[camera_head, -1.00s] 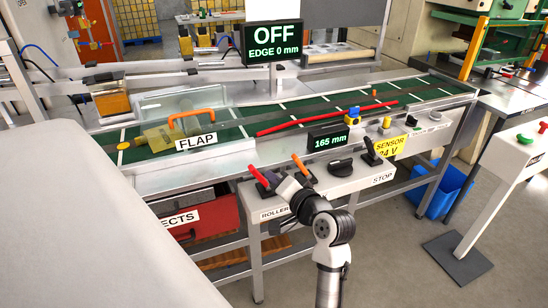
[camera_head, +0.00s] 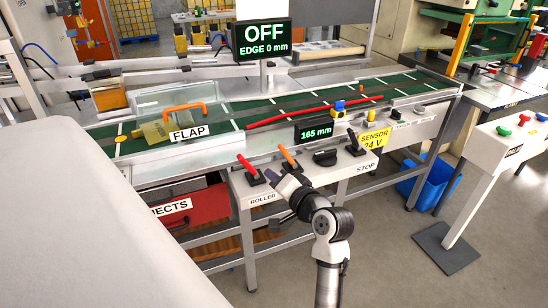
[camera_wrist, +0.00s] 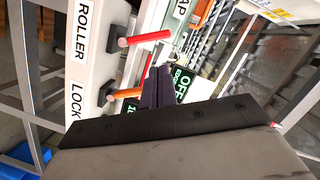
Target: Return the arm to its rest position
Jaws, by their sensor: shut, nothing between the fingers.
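My gripper (camera_head: 276,180) is shut and empty, on the end of my arm, in front of the control panel (camera_head: 235,190). In the head view it appears between and just below the red lever (camera_head: 247,164) and the orange lever (camera_head: 289,157). In the wrist view its dark fingers (camera_wrist: 160,84) are together, with the red lever (camera_wrist: 148,39) and the orange lever (camera_wrist: 128,93) to the left of them. I see no clear contact with either lever, though the orange one's tip is close to the fingers in that view.
The conveyor (camera_head: 350,98) with a flap (camera_head: 187,132) runs behind the panel. A black lever (camera_head: 354,138) stands to the right. A red rejects drawer (camera_head: 190,207) is below left, a blue bin (camera_head: 432,182) at right.

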